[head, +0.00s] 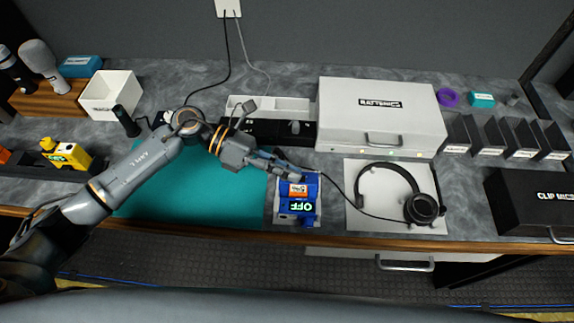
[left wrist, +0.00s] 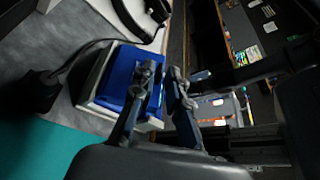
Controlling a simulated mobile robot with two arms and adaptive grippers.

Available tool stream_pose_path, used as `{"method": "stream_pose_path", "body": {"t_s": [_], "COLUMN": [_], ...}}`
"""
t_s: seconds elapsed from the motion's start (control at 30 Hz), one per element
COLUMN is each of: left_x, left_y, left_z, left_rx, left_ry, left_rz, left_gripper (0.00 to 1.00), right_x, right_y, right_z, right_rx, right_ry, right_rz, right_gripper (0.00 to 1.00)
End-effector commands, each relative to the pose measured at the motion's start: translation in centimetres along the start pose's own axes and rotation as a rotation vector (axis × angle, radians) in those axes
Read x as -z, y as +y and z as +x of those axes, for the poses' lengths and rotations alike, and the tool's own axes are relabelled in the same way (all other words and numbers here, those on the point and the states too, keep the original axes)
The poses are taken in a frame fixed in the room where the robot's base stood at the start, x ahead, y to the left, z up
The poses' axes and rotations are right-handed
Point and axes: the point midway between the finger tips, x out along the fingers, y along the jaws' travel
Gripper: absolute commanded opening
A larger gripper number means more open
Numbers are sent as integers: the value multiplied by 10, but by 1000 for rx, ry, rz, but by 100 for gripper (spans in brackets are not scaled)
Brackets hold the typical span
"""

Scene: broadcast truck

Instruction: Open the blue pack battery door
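The blue pack (head: 312,190) lies in a light holder on the counter near its front edge, with an orange and white label and a display reading OFF. I cannot make out whether its battery door is open. My left gripper (head: 288,163) reaches over the pack's back edge. In the left wrist view, the blue pack (left wrist: 118,72) is behind my left gripper (left wrist: 165,74). Its fingers are a little apart with nothing seen between them; one overlaps the pack's edge, but contact is unclear. My right gripper is not in view.
A teal mat (head: 190,190) lies left of the pack. A headset (head: 425,208) rests on a white sheet to the right, its cable running beside the pack. A batteries case (head: 375,118) stands behind. A yellow pack (head: 66,155) is at far left.

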Motion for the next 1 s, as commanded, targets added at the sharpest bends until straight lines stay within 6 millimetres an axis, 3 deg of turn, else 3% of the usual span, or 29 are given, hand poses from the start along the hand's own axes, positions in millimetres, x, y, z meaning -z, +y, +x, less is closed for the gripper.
{"method": "stream_pose_path", "body": {"t_s": [0.2,0.3,0.67,1.0], "left_x": [0,0,-1,-8], "left_y": [0,0,2,9], "left_z": [0,0,0,-3], "left_rx": [0,0,6,73], "left_ry": [0,0,-1,-1], "left_rz": [0,0,-15,-176], "left_gripper": [15,0,0,0], "right_x": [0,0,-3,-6], "right_y": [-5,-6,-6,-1], "right_z": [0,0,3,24], "right_rx": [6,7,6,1], "right_ry": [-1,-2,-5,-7], "right_rz": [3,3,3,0], "right_gripper": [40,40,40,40]}}
